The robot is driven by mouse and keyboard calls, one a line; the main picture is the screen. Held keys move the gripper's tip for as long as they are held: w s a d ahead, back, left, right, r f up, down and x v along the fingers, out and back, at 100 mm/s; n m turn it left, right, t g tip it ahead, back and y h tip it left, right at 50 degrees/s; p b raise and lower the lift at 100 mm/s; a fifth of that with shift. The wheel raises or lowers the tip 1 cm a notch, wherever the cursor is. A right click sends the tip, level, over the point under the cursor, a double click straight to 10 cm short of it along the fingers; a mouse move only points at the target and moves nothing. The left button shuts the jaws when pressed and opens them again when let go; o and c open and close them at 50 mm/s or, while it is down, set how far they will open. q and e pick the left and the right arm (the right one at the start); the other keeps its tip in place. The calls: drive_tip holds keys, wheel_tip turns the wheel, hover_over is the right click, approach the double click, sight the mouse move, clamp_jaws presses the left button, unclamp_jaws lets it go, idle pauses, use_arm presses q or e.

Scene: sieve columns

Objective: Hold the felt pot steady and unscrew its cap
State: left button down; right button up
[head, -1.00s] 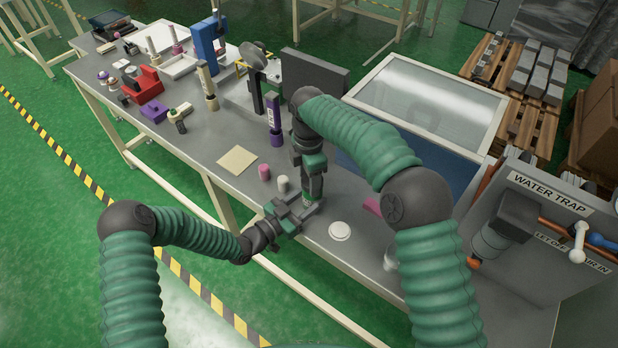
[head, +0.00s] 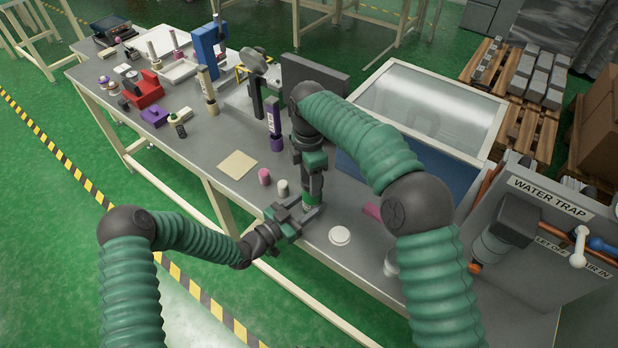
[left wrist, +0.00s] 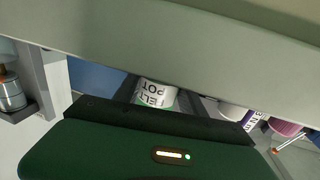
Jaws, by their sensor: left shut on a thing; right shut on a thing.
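The felt pot (left wrist: 154,94) is a small white pot with dark lettering, upside down in the left wrist view, with a green band. My left gripper (head: 299,213) reaches in from the left, level and low over the table's front edge, and is shut on the pot. My right gripper (head: 312,197) points straight down from above and is shut at the pot's top, where the cap sits. The cap is hidden by the right gripper. In the head view the pot is mostly hidden between the two grippers.
A white disc (head: 340,235) lies just right of the grippers. A pink cylinder (head: 264,176) and a white cylinder (head: 282,187) stand to the left, near a beige square (head: 238,165). A purple column (head: 274,130) stands behind. The water trap panel (head: 548,215) is at right.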

wheel_tip(320, 180, up, 4)
drive_tip(key=shift+f, duration=0.1)
use_arm(q)
drive_tip(key=c, duration=0.6)
unclamp_jaws()
